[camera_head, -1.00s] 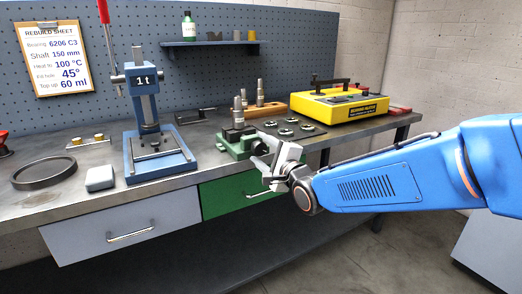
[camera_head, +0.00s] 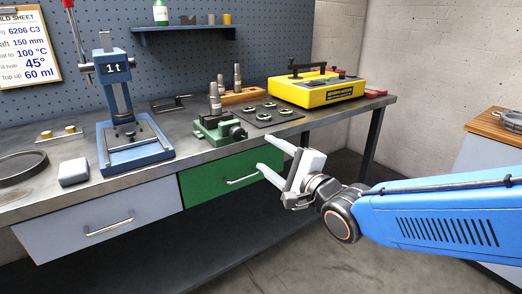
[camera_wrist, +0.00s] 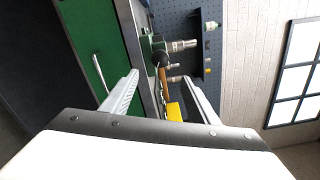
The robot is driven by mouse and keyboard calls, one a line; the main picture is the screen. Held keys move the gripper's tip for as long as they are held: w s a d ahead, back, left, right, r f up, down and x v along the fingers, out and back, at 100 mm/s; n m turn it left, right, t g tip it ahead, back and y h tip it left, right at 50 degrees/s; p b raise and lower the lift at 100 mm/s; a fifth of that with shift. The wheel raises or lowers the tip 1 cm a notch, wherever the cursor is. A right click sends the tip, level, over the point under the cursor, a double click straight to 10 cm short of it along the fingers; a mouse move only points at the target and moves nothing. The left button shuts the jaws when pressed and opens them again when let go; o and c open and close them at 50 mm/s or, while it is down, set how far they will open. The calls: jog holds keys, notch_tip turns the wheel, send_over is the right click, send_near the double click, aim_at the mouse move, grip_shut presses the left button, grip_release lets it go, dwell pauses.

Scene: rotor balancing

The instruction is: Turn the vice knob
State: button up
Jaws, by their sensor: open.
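The small green vice (camera_head: 212,128) stands on the bench near its front edge, with a steel shaft upright in it. Its dark knob (camera_head: 238,133) faces the front right side. My gripper (camera_head: 263,152) is open and empty, in front of the bench near the green drawer. Its pale fingers point toward the bench, apart from the knob, which lies up and to the left of them in the head view. In the wrist view, my gripper's fingers (camera_wrist: 161,75) are spread wide.
The green drawer (camera_head: 215,182) is below the vice. A blue press (camera_head: 125,110) stands left of it. A dark mat with rings (camera_head: 268,116), a wooden block with shafts (camera_head: 241,96) and a yellow case (camera_head: 318,92) are to the right. The floor before the bench is clear.

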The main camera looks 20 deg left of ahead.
aim_at(239, 135)
jog(key=shift+v, duration=0.8)
jog(key=w+a+n, duration=0.3)
jog(key=a+n, duration=0.1)
jog(key=n, duration=0.6)
jog(key=w+a+n, duration=0.4)
jog(key=a+n, duration=0.1)
jog(key=n, duration=0.6)
jog(key=w+a+n, duration=0.3)
jog(key=a+n, duration=0.1)
jog(key=n, duration=0.6)
jog(key=shift+w+a+r, duration=0.1)
jog(key=shift+w+a, duration=0.1)
jog(key=shift+w, duration=0.2)
jog(key=c, duration=1)
